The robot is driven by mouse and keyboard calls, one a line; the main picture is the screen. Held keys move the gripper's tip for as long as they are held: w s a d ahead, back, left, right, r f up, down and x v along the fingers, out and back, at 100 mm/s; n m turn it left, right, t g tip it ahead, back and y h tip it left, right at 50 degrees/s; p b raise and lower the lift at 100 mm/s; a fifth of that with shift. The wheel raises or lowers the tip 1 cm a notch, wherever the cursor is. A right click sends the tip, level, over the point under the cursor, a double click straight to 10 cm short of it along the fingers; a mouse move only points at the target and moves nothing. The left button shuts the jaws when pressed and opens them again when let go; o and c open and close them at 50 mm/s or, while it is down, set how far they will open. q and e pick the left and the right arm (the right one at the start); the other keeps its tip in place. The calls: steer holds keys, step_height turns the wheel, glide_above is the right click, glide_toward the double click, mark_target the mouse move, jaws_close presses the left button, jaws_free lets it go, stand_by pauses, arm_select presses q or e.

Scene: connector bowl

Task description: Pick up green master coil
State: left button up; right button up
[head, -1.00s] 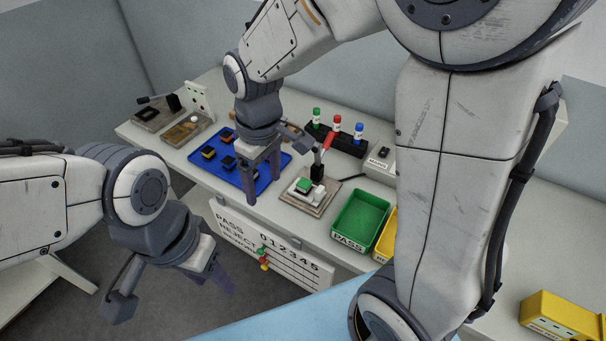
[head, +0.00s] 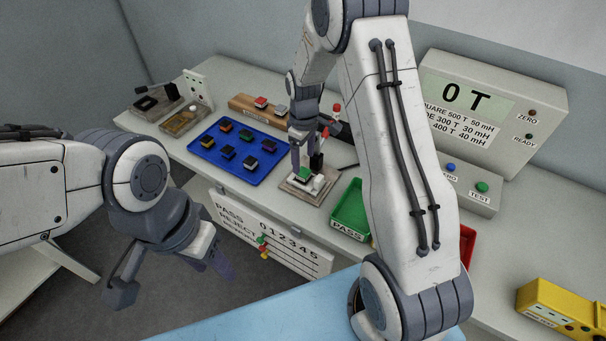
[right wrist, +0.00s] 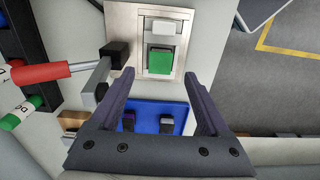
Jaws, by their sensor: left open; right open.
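The green master coil (head: 303,172), a small block with a green top, sits on the test fixture (head: 292,190). In the right wrist view the green top (right wrist: 159,62) lies just beyond my fingertips, between their lines. A white block (right wrist: 162,27) is beside it on the metal plate (right wrist: 120,20). My right gripper (right wrist: 158,88) is open and empty; in the head view it (head: 299,160) is at the fixture, partly hidden by its own arm. Contact with the coil cannot be told. My left gripper (head: 218,262) is open and empty in front of the bench.
A blue tray (head: 222,170) with several coils lies left of the fixture. A wooden rack (head: 244,107) holds red and grey-topped blocks behind it. A green PASS bin (head: 345,215) is to the right.

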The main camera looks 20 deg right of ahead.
mark_target(304, 172)
step_height(304, 172, down, 5)
steer(key=shift+f+p, duration=0.1)
steer(key=shift+p, duration=0.45)
jaws_close()
